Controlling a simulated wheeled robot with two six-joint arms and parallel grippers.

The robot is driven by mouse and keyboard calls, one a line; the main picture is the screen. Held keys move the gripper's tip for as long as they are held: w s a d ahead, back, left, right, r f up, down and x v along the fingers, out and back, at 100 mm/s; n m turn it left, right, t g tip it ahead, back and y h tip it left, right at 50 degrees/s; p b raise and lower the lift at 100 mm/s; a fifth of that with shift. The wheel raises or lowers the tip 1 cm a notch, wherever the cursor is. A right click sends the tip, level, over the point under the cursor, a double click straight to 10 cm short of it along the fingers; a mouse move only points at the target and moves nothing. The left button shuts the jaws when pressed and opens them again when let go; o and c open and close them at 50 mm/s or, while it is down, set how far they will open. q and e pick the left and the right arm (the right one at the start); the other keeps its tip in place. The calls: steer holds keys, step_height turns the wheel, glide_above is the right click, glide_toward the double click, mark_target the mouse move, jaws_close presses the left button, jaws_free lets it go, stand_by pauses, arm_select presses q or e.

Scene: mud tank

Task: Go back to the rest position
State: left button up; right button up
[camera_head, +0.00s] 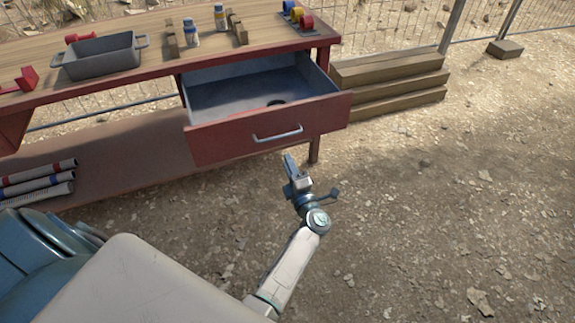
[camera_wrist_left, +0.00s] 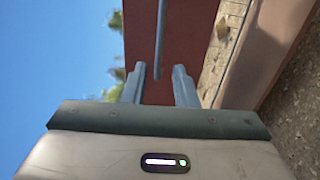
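My left gripper (camera_head: 291,168) is in front of the workbench, just below and right of the pulled-out drawer's red front (camera_head: 225,137). In the left wrist view the two fingers of the left gripper (camera_wrist_left: 159,85) stand apart with nothing between them. The red drawer front (camera_wrist_left: 140,30) and its metal handle (camera_wrist_left: 161,35) show beyond the fingertips. In the head view the handle (camera_head: 277,134) is clear of the gripper. My right gripper is in neither view.
The workbench top (camera_head: 150,25) carries a grey tray (camera_head: 98,57), small bottles, wooden blocks and coloured rolls. Striped tubes (camera_head: 38,182) lie on the lower shelf. Stacked timbers (camera_head: 390,85) stand right of the bench. The gravel ground (camera_head: 430,200) at right is clear.

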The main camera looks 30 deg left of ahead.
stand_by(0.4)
